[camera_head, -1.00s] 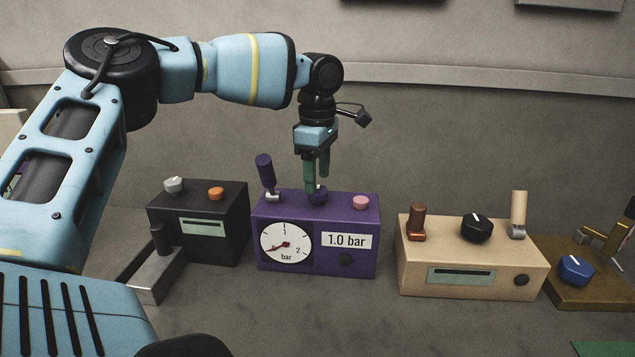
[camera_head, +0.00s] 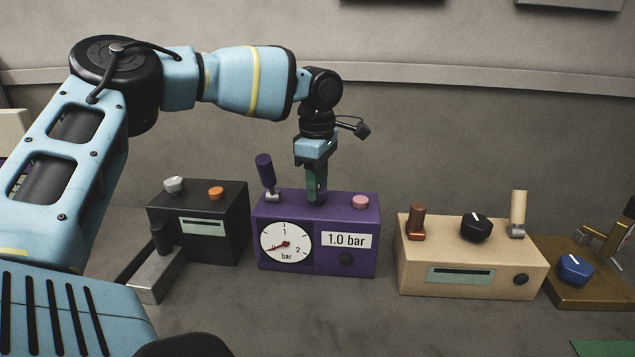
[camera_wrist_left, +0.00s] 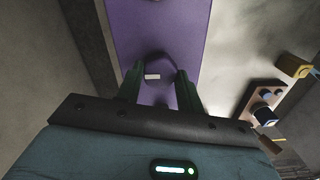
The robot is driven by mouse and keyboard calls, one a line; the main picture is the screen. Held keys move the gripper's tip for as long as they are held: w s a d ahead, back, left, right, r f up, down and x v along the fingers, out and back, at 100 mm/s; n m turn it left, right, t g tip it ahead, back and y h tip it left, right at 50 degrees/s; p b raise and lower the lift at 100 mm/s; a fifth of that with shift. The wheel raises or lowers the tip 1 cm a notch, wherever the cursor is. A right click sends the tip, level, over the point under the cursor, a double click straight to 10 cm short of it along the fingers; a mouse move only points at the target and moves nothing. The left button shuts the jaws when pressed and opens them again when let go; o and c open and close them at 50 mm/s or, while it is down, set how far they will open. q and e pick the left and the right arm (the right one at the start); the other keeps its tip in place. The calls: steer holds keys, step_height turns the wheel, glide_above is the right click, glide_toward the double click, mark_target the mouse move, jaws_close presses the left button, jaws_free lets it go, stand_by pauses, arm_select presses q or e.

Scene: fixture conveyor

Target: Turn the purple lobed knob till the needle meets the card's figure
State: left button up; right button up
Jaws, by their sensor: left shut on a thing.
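The purple lobed knob (camera_wrist_left: 157,66) is on top of the purple box (camera_head: 264,215), with a pale mark on it. My left gripper (camera_head: 316,198) points straight down and is shut on the knob, with a green finger on either side in the left wrist view (camera_wrist_left: 160,82). In the head view the fingers hide most of the knob. The round dial (camera_head: 299,232) on the box front reads 0, 1 and 2 bar. Its red needle (camera_head: 280,247) points left and slightly down, near the low end. The card (camera_head: 346,240) reads 1.0 bar. My right gripper is out of view.
A black box (camera_head: 220,246) stands to the left and a tan box (camera_head: 474,276) to the right. Bare surface lies in front.

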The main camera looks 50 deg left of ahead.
arm_select(q)
steer(key=shift+m, duration=0.3)
steer(key=m, duration=0.6)
steer(key=shift+m, duration=0.3)
steer(key=m, duration=1.3)
steer(key=shift+m, duration=0.3)
steer(key=m, duration=0.5)
steer(key=shift+m, duration=0.4)
steer(key=o, duration=1)
